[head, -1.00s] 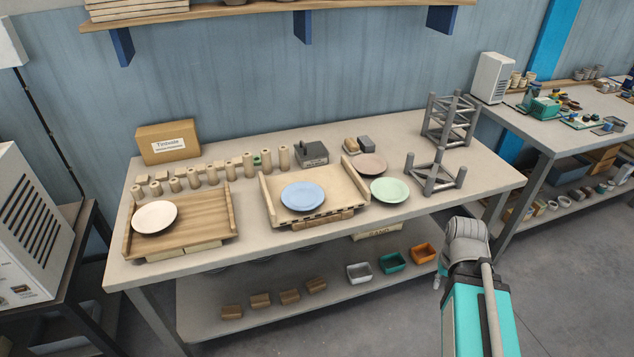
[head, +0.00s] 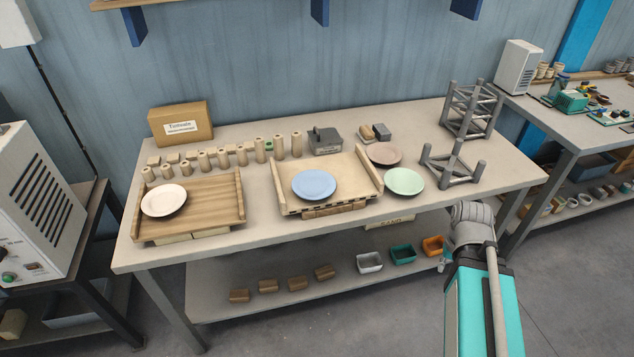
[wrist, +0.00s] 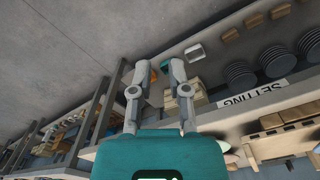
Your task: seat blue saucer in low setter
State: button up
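The blue saucer (head: 314,184) lies on the pale wooden tray (head: 370,164) in the middle of the bench in the head view. The lower of two grey post frames, which I take as the low setter (head: 453,179), stands at the right of the bench with nothing on it. My gripper (wrist: 150,66) shows in the wrist view with its two fingers wide apart and nothing between them. It is off the bench's front side, away from the saucer. In the head view my arm stands in front of the bench's right part, and the fingers are mostly hidden.
A green saucer (head: 403,181) and a brownish saucer (head: 384,153) lie between tray and low setter. A taller grey frame (head: 470,108) stands behind. A white saucer (head: 164,200) is on the left wooden tray (head: 222,208). Several wooden cylinders line the back. Bins sit below.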

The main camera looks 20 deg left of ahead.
jog(key=w+a+n+t+h+b, duration=0.1)
jog(key=w+a+n+t+h, duration=0.25)
jog(key=a, duration=0.75)
jog(key=w+a+n+t+h+b, duration=0.15)
jog(key=w+a+n, duration=0.35)
jog(key=a, duration=0.5)
jog(key=s+a+r+n+t, duration=0.1)
jog(key=a+r+n+t, duration=0.1)
jog(key=a, duration=1.1)
jog(key=s+a+r+n+t+y+b, duration=0.1)
jog(key=s+a+r+n+t, duration=0.1)
jog(key=a, duration=1.1)
jog(key=r+n+t, duration=0.1)
jog(key=n+t, duration=0.1)
jog(key=shift+r+t+y, duration=0.3)
jog(key=shift+r+t, duration=0.05)
jog(key=shift+t, duration=0.05)
jog(key=shift+w+b, duration=0.1)
jog(key=shift+b, duration=0.25)
jog(key=b+x, duration=0.3)
jog(key=x, duration=0.4)
jog(key=shift+f, duration=0.2)
jog(key=shift+w+d+f+b, duration=0.25)
jog(key=shift+w+b, duration=0.25)
jog(key=shift+w, duration=0.1)
